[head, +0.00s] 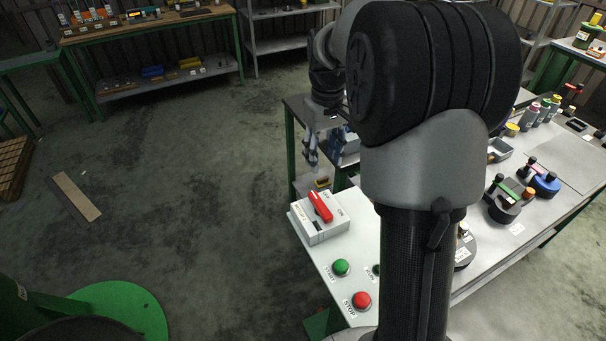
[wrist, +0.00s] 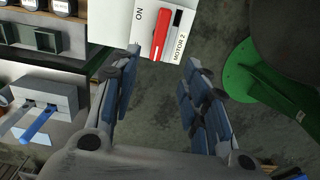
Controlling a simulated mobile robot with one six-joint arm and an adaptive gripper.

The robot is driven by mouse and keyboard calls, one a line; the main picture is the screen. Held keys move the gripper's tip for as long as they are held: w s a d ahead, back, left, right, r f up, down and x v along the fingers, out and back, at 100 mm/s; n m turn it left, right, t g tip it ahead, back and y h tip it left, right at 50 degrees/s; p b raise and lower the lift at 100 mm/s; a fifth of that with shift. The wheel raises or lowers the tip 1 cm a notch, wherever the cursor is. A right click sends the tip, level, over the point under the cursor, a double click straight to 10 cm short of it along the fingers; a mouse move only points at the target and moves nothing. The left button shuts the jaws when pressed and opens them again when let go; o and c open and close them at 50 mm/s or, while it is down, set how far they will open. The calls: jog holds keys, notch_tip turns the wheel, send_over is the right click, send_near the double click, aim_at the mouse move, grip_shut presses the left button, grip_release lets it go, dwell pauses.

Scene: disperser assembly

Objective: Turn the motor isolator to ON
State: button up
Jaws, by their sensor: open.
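In the wrist view the isolator (wrist: 116,22) is at the top edge, partly cut off. There the red handle (wrist: 161,36) is upright in the picture, not pointing at ON, which is to its left. My gripper (head: 322,150) is open and empty just beyond the box. In the wrist view the fingertips of my gripper (wrist: 163,55) are spread below the handle, with no visible contact.
A green START button (head: 341,267) and a red STOP button (head: 362,300) sit on the same panel. The workbench (head: 517,230) with bottles and dark round parts lies to the right. My arm hides part of the panel and bench. Open floor lies to the left.

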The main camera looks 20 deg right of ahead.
aim_at(320, 204)
notch_tip(320, 204, down, 18)
jog(key=b, duration=0.4)
jog(key=shift+r+b, duration=0.2)
jog(key=shift+b, duration=0.1)
jog(key=shift+c, duration=0.2)
grip_shut()
